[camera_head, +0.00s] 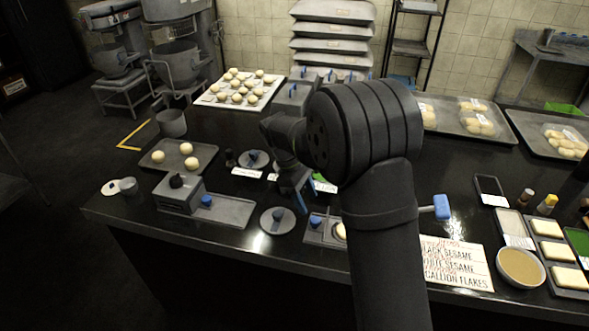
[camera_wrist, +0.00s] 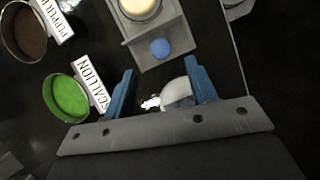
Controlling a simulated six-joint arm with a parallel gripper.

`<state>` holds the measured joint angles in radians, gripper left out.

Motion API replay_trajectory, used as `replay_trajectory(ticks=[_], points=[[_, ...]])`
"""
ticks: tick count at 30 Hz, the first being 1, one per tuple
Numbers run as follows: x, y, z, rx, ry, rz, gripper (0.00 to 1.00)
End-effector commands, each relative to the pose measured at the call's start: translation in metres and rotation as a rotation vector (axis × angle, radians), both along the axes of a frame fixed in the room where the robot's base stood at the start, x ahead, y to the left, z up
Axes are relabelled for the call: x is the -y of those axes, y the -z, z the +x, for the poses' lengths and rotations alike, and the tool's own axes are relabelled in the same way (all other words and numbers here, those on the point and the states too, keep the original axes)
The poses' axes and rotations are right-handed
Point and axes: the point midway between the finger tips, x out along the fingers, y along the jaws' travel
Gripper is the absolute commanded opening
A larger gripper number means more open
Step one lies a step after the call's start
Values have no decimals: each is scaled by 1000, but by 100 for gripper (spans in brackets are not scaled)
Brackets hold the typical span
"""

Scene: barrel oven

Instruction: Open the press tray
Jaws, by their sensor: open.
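A small grey press tray (camera_head: 318,238) with a blue knob (camera_head: 315,220) and a pale dough piece lies near the counter's front edge, partly hidden behind my arm. In the wrist view what appears to be the same grey tray (camera_wrist: 165,27) shows ahead of my fingers, with its blue knob (camera_wrist: 160,48) and a round dough piece (camera_wrist: 139,8). My gripper (camera_wrist: 162,85) is open, with blue fingers apart and not touching the tray. A pale rounded object (camera_wrist: 177,93) shows between the fingers; I cannot tell what it is. In the head view my gripper (camera_head: 293,188) is over the counter.
A round disc (camera_head: 277,220) lies between. In the wrist view, a green scallion bowl (camera_wrist: 70,97) and a brown-filled bowl (camera_wrist: 24,32) are left. Dough trays fill the back.

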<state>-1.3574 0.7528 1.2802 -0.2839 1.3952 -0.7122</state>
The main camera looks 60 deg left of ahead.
Motion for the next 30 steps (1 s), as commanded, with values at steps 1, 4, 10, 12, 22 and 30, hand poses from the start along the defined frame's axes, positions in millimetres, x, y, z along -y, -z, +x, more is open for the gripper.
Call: replay_trajectory(ticks=[1,4,10,12,22,30], points=[[-5,-13,-3,1,-2,5,52],[-13,-36,-8,1,-2,5,52],[-26,-74,-18,0,-2,3,52],[-30,-84,-20,-1,-1,3,52],[-34,-101,-24,-1,-1,-1,52],[-34,-100,-23,-1,-1,-1,52]])
